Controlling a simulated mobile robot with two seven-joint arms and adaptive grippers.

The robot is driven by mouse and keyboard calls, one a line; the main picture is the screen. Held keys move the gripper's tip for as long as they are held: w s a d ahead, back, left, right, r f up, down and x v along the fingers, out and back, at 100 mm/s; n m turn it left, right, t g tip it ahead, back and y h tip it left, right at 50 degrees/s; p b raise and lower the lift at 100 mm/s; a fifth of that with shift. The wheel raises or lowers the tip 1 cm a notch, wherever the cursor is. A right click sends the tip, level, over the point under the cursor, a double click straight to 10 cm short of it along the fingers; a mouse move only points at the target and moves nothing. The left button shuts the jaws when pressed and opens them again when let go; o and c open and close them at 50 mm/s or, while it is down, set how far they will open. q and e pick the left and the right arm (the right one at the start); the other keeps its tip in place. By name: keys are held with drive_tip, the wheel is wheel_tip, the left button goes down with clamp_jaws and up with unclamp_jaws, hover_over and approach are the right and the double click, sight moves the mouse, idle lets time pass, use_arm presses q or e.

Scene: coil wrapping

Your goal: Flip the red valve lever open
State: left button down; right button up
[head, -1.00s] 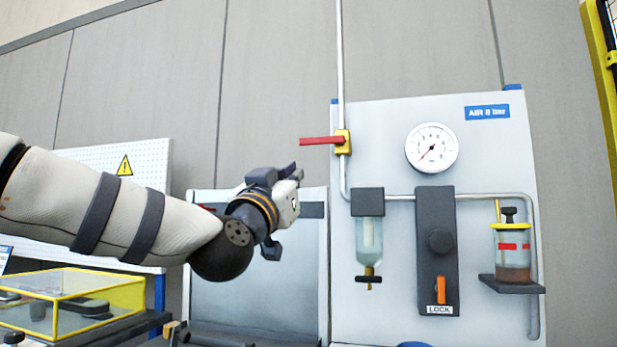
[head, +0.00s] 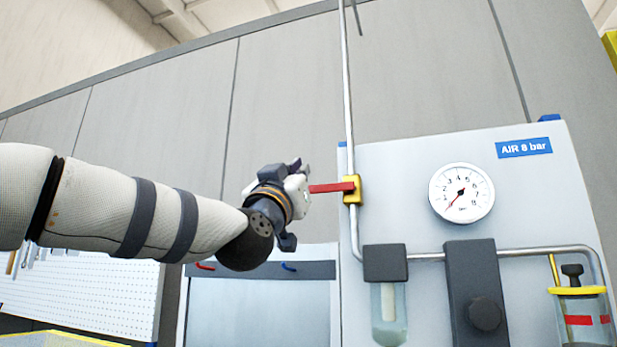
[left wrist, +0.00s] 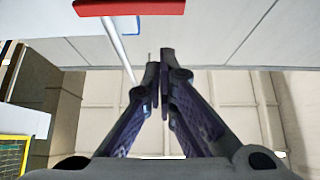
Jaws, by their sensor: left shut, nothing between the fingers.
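The red valve lever (head: 332,187) sticks out to the left from a yellow valve body (head: 352,189) on a thin vertical pipe. It lies nearly level. My left gripper (head: 302,172) is at the lever's free left end in the head view, and its hand covers part of that end. In the left wrist view the lever (left wrist: 130,7) crosses the top edge, beyond the fingertips and apart from them. The left gripper's fingers (left wrist: 159,60) are together and empty. My right gripper is not in view.
A grey panel (head: 400,170) carries a pressure gauge (head: 461,193), a blue air label (head: 523,147), a filter bowl (head: 388,310) and a dark regulator block (head: 478,290). A pegboard (head: 85,295) stands at lower left. The wall above the lever is clear.

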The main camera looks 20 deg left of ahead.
sight(328, 189)
use_arm(q)
drive_tip(key=w, duration=0.2)
drive_tip(key=w+r, duration=0.1)
drive_tip(key=w, duration=0.1)
drive_tip(key=shift+w+d, duration=0.2)
drive_tip(key=shift+w, duration=0.1)
drive_tip(key=shift+f, duration=0.1)
idle(0.4)
